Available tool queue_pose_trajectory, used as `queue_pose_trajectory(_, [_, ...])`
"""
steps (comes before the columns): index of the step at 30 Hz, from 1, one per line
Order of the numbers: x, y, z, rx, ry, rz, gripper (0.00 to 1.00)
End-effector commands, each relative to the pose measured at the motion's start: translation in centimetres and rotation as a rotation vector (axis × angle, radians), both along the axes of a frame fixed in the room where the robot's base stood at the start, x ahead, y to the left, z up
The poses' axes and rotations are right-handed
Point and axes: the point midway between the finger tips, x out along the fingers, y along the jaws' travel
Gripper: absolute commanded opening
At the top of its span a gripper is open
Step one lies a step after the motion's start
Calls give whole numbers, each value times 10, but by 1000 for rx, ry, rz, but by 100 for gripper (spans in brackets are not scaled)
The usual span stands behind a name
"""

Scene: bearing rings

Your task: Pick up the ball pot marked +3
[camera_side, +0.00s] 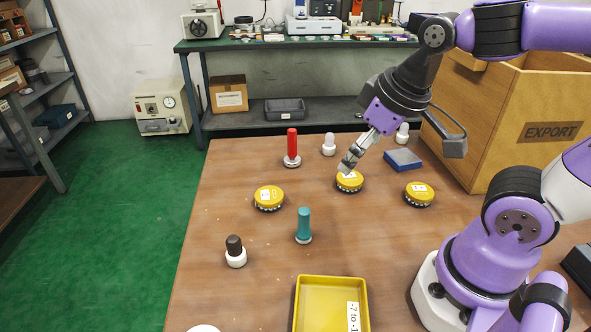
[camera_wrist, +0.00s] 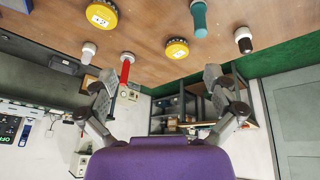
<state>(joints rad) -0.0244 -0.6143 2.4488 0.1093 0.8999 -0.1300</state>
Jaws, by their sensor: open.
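Three yellow ball pots with toothed lower edges and white labels are on the brown table: a left one (camera_side: 269,198), a middle one (camera_side: 349,183) and a right one (camera_side: 419,194). The labels are too small to read, so I cannot tell which is marked +3. My gripper (camera_side: 350,163) is open and tilted, appearing just above the middle pot in the side view. In the wrist view my gripper (camera_wrist: 158,78) has its fingers wide apart with nothing held. Two pots show there beyond the fingers, one at upper left (camera_wrist: 101,15) and one near the centre (camera_wrist: 177,48).
A red-handled piece (camera_side: 292,148), a teal one (camera_side: 304,226), a dark-topped one (camera_side: 236,252) and two white ones (camera_side: 329,145) stand around the pots. A blue block (camera_side: 403,160), a wooden EXPORT crate (camera_side: 520,110) and a yellow tray (camera_side: 326,281) are nearby.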

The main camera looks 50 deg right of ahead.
Motion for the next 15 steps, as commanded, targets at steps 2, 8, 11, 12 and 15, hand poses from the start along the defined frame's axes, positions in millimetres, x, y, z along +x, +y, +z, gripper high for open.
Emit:
queue_pose_trajectory(2, [7,-12,-15,-79,107,43,100])
queue_pose_trajectory(8, [19,-48,-58,-329,445,211,100])
queue_pose_trajectory(11, [19,-64,-79,-445,635,314,100])
queue_pose_trajectory(12, [18,-69,-87,-490,715,356,100])
queue_pose_trajectory(15, [12,-81,-105,-590,922,464,100])
